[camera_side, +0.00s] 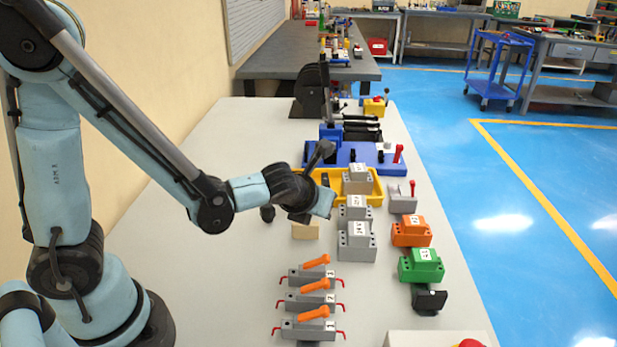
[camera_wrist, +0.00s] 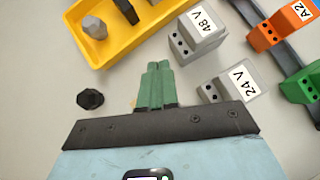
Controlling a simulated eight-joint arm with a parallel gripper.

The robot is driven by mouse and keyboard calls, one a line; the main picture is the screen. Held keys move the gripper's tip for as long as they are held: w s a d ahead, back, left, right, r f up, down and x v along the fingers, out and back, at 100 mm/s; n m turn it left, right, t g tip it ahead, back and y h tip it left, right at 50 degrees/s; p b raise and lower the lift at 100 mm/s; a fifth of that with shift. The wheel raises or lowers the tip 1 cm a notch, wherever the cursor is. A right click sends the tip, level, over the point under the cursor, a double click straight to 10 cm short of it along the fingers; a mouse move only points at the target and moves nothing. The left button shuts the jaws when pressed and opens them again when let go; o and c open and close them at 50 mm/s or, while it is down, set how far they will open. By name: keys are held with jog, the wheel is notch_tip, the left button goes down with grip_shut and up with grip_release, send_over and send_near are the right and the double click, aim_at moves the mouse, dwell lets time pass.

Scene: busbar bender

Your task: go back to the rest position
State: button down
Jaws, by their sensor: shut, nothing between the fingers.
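My gripper (camera_wrist: 156,78) shows in the wrist view as two green fingers pressed together, with nothing between them. It hangs over the light grey bench top (camera_side: 200,260), apart from the things around it. In the side view my wrist is above the middle of the bench, in front of the yellow tray (camera_side: 378,190), and hides part of that tray. The fingertips are hard to make out there.
Grey blocks marked 48 V (camera_wrist: 200,33) and 24 V (camera_wrist: 232,84) stand right of my fingers. A black knob (camera_wrist: 90,98) is left. Orange (camera_side: 411,232) and green (camera_side: 421,265) blocks line the right side. Numbered grey fixtures with orange handles (camera_side: 308,302) stand in front. The bench's left is clear.

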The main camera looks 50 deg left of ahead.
jog(key=s+a+r+n+h, duration=0.1)
jog(key=s+r+n, duration=0.3)
jog(key=n, duration=1.1)
jog(key=s+a+r+n+g+h, duration=0.1)
jog(key=s+r+n, duration=0.3)
jog(key=n, duration=1.2)
jog(key=s+h, duration=0.1)
jog(key=s, duration=0.2)
jog(key=shift+n, duration=0.3)
